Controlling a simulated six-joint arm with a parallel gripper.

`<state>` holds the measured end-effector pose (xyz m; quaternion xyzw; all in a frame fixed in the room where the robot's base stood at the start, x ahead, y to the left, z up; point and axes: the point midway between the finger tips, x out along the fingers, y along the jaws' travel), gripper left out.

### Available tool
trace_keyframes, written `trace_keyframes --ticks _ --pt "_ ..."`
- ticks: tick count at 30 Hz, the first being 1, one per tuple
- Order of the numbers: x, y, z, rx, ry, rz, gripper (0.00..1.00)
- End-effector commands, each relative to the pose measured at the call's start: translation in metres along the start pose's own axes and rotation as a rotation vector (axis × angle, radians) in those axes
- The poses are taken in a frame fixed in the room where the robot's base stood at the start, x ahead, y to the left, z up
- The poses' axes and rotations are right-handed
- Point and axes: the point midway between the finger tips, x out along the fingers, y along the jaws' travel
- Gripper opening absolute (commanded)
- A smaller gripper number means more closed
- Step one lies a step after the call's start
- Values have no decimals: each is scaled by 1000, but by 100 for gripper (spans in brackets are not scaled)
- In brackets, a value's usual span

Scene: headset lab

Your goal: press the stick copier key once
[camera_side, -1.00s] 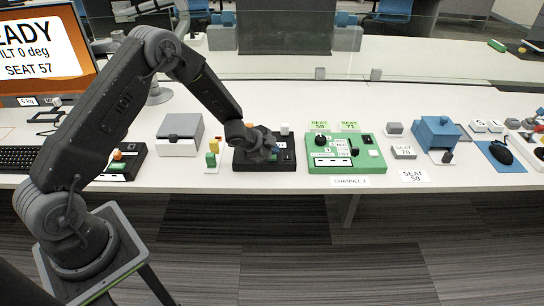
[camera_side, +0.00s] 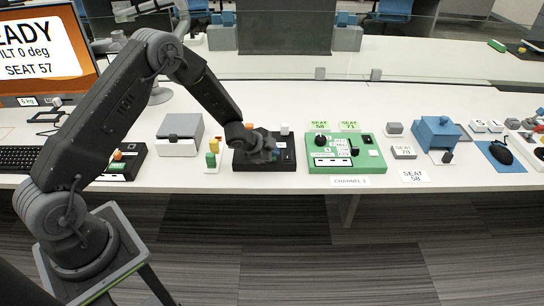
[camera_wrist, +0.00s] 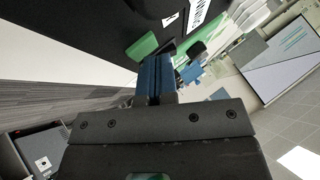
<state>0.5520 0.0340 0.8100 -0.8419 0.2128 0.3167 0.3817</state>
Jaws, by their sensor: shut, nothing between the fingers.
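My gripper (camera_side: 268,152) is over the black control panel (camera_side: 252,167) in the side view and covers much of its middle. Its blue fingers (camera_wrist: 155,78) are shut together, with nothing between them, in the wrist view. A green block or key (camera_wrist: 142,47) stands out from a black surface (camera_wrist: 95,22) just beyond the fingertips. White labels lie near it, one only partly readable. On the black panel a white key (camera_side: 285,129) shows at the back. I cannot tell which part is the stick copier key, nor whether the fingertips touch anything.
A green panel (camera_side: 372,160) with a dial and switches stands just right of the black one. Small coloured blocks (camera_side: 212,152) and a grey box (camera_side: 180,135) stand to the left. A blue box (camera_side: 437,132) is farther right. The table's front edge is close.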

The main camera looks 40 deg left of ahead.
Motion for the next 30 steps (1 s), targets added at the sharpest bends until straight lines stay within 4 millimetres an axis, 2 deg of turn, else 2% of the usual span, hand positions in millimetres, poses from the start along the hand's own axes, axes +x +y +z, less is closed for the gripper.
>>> trace_keyframes --ticks 30 --pt "-16 -11 -12 0 1 0 0"
